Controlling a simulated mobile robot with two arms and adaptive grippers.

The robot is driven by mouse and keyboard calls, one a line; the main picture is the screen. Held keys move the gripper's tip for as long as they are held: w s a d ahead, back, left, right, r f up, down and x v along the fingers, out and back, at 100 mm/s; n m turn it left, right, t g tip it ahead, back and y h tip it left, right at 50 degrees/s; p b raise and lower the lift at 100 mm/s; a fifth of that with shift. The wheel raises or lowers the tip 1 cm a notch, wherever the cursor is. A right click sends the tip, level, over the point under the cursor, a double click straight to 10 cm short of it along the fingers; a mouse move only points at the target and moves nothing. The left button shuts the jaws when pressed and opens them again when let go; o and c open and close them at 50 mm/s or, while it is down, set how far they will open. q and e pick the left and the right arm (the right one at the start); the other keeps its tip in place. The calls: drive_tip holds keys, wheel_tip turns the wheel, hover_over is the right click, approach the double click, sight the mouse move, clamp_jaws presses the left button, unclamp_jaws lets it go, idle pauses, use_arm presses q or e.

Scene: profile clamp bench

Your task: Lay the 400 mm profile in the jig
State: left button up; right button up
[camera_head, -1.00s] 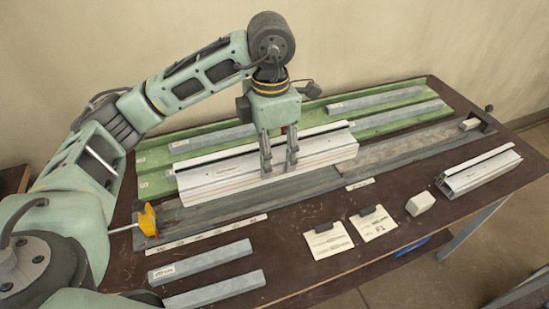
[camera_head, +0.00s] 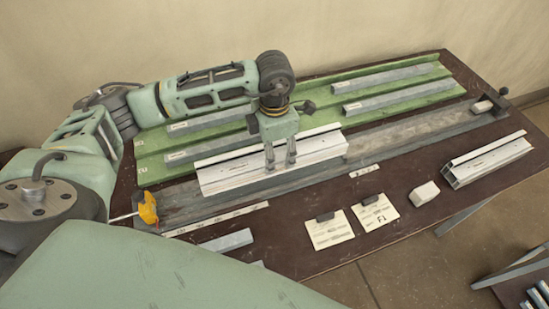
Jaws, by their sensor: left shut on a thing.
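My left gripper (camera_head: 280,166) points down and is shut on a long silver profile (camera_head: 228,180) near its middle. The profile lies lengthwise over the left and middle part of the long grey jig (camera_head: 400,139), roughly parallel to it. I cannot tell whether it rests on the jig bed or hangs just above it. A yellow clamp (camera_head: 148,208) stands at the jig's left end, apart from the profile. A dark end stop (camera_head: 492,110) stands at the right end, with a pale block (camera_head: 482,107) beside it. My right gripper is out of view.
A green rack (camera_head: 310,93) with several grey bars (camera_head: 385,78) lies behind the jig. In front are two cards (camera_head: 330,232), a white block (camera_head: 425,194), another silver profile (camera_head: 487,160) and a grey bar (camera_head: 226,241). My own arm covers the lower left.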

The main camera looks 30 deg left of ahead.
sight(275, 156)
use_arm(q)
drive_tip(key=shift+f, duration=0.7)
wheel_tip(275, 156, down, 3)
drive_tip(key=shift+f+p, duration=0.1)
drive_tip(key=shift+p, duration=0.5)
drive_tip(key=shift+f, duration=0.3)
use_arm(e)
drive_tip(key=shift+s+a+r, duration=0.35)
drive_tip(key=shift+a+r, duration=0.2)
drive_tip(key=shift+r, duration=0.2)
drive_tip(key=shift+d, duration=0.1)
use_arm(q)
drive_tip(key=shift+f+b, duration=0.25)
drive_tip(key=shift+b, duration=0.05)
drive_tip(key=o, duration=1.3)
drive_tip(key=shift+f, duration=0.1)
drive_tip(key=o, duration=0.5)
drive_tip(key=shift+c, duration=0.2)
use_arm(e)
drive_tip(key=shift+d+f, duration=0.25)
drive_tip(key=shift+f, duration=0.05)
